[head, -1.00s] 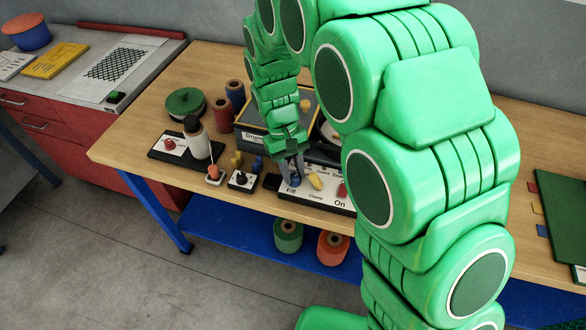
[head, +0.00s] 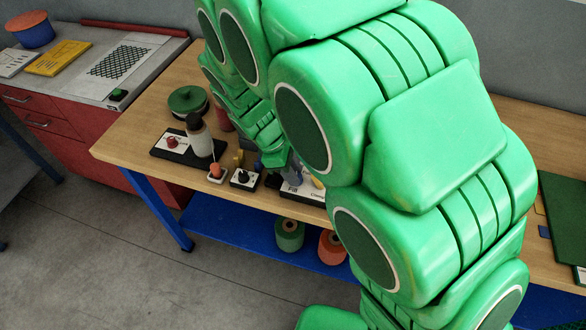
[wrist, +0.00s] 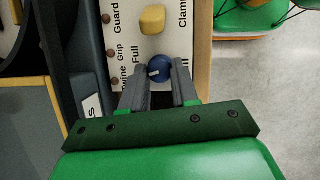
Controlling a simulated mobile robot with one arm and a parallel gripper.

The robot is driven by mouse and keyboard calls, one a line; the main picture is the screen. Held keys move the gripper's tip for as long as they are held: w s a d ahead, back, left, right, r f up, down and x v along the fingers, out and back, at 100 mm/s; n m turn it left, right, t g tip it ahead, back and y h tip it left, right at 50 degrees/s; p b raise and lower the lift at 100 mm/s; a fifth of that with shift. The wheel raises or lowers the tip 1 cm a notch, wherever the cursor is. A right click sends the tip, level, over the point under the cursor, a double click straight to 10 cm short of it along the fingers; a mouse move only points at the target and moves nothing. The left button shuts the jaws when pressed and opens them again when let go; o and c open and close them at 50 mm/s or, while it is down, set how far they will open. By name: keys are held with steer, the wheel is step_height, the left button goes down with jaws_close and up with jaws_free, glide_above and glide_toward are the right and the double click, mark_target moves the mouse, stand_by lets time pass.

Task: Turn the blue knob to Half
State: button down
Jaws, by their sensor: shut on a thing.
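The blue knob (wrist: 162,66) sits on a white labelled panel (wrist: 168,43) in the wrist view. A pale pointer mark on the knob faces left, a little downward. The word "Full" is printed up and left of it; I cannot read a "Half" mark. My gripper (wrist: 160,74) is shut on the blue knob, one grey finger on each side of it. In the head view my gripper (head: 292,175) is at the front of the panel (head: 303,192), and my arm hides most of the panel.
A yellow knob (wrist: 152,18) is just above the blue one in the wrist view. Left of my gripper in the head view are a small black switch box (head: 244,179), an orange-topped one (head: 217,173) and a bottle (head: 199,138). Spools (head: 289,234) lie on the blue shelf below.

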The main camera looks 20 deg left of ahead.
steer(key=n+t, duration=0.1)
steer(key=n, duration=0.1)
steer(key=n+t, duration=0.1)
steer(key=n, duration=0.2)
steer(key=shift+s+d+y, duration=0.1)
steer(key=shift+s+y, duration=0.05)
steer(key=shift+y, duration=0.25)
steer(key=shift+n, duration=0.3)
steer(key=c, duration=0.8)
jaws_free()
steer(key=shift+c, duration=0.2)
steer(key=shift+r, duration=0.1)
steer(key=v, duration=0.7)
steer(key=shift+r, duration=0.25)
steer(key=shift+s, duration=0.1)
